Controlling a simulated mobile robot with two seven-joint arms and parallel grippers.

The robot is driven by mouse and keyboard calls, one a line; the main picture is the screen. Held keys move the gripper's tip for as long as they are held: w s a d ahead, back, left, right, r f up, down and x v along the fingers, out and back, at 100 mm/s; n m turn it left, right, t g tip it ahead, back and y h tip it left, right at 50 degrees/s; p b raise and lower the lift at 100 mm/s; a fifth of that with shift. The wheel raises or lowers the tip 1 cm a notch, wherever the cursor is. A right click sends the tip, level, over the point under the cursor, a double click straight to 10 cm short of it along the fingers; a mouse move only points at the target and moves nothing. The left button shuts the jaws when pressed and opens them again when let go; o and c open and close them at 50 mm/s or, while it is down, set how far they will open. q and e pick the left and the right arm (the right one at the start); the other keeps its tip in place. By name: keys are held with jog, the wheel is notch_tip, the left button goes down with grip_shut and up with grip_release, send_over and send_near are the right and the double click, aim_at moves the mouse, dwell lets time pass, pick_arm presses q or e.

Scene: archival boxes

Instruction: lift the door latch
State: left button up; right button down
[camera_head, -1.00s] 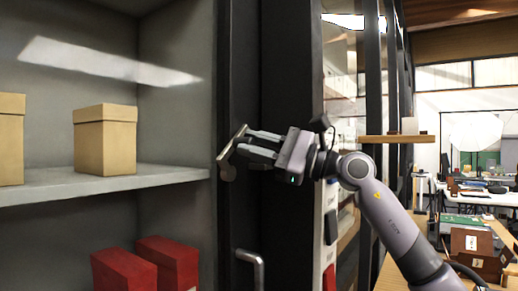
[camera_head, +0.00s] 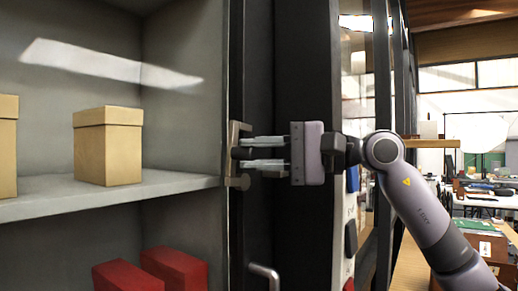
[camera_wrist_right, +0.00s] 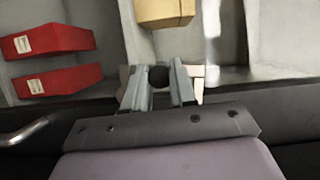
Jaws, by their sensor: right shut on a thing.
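The door latch (camera_head: 235,178) is a brown-grey metal piece on the dark upright at the right edge of the open shelves, and it stands about vertical. My right gripper (camera_head: 243,153) reaches it from the right, fingers level, one above the other. It is shut on the latch's dark round knob, which shows between the fingers in the right wrist view (camera_wrist_right: 159,76). Parts of the tan latch bar show on both sides of the fingers there. The fingers hide the middle of the latch. My left gripper is in neither view.
A curved metal handle (camera_head: 266,274) sticks out below the latch. Tan boxes (camera_head: 108,147) stand on the grey shelf (camera_head: 100,195), with red boxes (camera_head: 175,268) below. A glazed cabinet front and a wooden ledge (camera_head: 430,143) lie near my right arm.

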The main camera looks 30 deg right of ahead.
jog(key=shift+a+f, duration=0.1)
jog(key=shift+a, duration=0.05)
dwell(0.4)
jog(key=c, duration=0.9)
grip_release()
jog(key=shift+s, duration=0.1)
jog(key=shift+s+d, duration=0.15)
jog(key=shift+d, duration=0.1)
jog(key=b+v, duration=0.2)
jog(key=v, duration=0.4)
jog(key=shift+s+d, duration=0.2)
jog(key=shift+s, duration=0.05)
